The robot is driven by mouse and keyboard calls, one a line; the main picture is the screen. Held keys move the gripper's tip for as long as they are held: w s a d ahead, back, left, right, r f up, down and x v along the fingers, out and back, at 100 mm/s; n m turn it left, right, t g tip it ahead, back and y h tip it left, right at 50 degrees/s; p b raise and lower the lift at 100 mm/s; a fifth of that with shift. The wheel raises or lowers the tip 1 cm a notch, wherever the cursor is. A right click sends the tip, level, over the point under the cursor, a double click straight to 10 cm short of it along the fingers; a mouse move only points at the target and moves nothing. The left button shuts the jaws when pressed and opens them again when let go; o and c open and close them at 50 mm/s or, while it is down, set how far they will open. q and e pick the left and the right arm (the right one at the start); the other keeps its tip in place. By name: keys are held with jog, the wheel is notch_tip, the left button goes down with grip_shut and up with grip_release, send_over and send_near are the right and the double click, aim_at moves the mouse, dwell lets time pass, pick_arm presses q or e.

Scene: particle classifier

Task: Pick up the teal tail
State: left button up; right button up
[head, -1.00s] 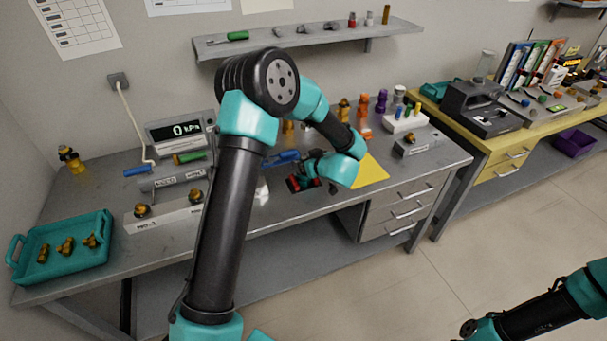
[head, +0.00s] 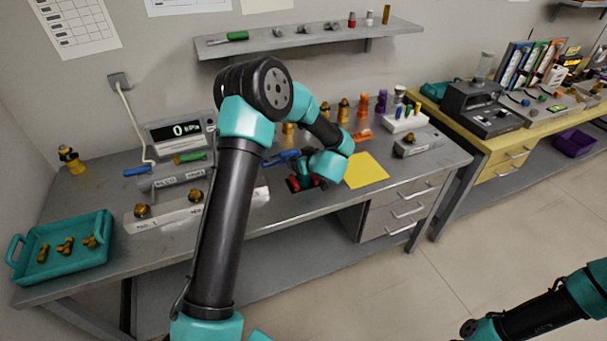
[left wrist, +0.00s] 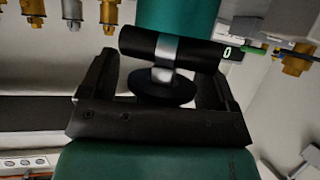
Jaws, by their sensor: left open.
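In the left wrist view a teal cylindrical piece (left wrist: 165,14) shows at the top edge, partly cut off. A black cylinder with a silver band (left wrist: 160,48) lies across it, with a black disc between my fingers. I cannot tell for sure whether this is the teal tail. My left gripper (left wrist: 160,82) is open, its two fingers on either side of the disc. In the head view my left gripper (head: 305,180) is low over the bench beside a small red-and-dark item. My wrist partly hides the spot.
A teal tray (head: 62,268) with brass fittings stands at the bench's left end. A yellow sheet (head: 366,171) lies right of my gripper. A blue-handled tool (head: 282,158), a pressure display (head: 181,130) and several fittings stand behind. The front edge is close.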

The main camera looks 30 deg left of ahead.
pick_arm(q)
grip_shut()
dwell(0.8)
